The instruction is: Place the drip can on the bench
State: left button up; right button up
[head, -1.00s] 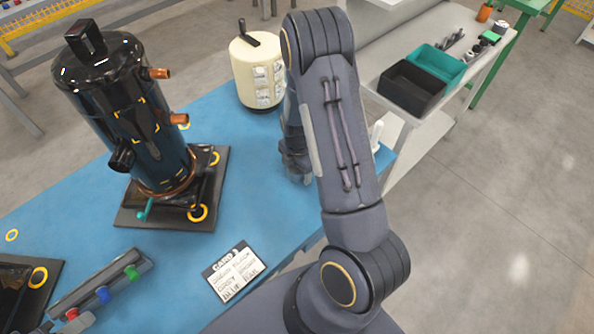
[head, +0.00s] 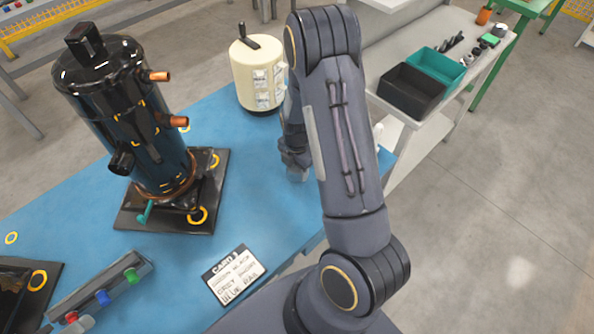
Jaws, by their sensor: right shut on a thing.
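My right gripper (head: 296,165) is low over the blue bench (head: 258,150), near its far right edge, partly hidden behind my own right arm. It is shut on a small greyish thing (head: 298,175), which I take to be the drip can; only a bit of it shows, and I cannot tell whether it touches the bench top. My left gripper is out of view.
A tall black compressor (head: 125,115) stands on a dark plate at left. A cream canister (head: 258,80) with a black handle stands behind my gripper. A lettered card (head: 234,275) lies at the front. Black (head: 410,88) and teal (head: 437,66) bins sit on a grey side table.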

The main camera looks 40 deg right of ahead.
jog(key=s+d+r, duration=0.1)
jog(key=s+r, duration=1)
jog(key=s, duration=0.3)
jog(key=shift+b, duration=0.3)
